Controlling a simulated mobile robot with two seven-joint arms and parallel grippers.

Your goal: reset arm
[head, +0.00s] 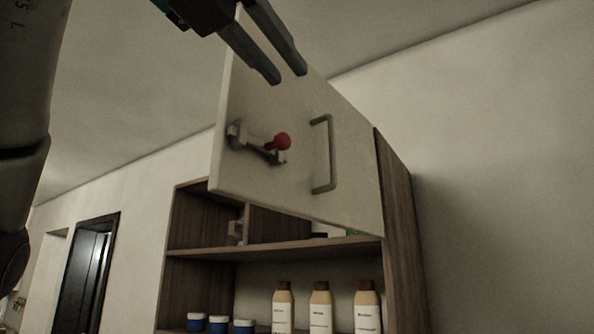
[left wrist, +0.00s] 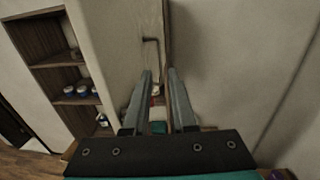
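My left gripper (head: 292,74) hangs in from the top of the head view, in front of the upper part of a pale cabinet door (head: 270,185). Its two fingers are parallel with a gap between them, and nothing shows between them. The left wrist view also shows the gripper (left wrist: 159,75) with its fingers apart, near the door handle (left wrist: 151,62). The door stands swung out from the cabinet and carries a grey bar handle (head: 323,154) and a latch with a red knob (head: 281,141). My right gripper is in neither view.
The wooden cabinet (head: 402,230) has shelves with several labelled bottles (head: 320,306) and blue jars (head: 219,323) low down. A dark doorway (head: 85,275) is at the far left. The wall right of the cabinet (head: 490,170) is bare.

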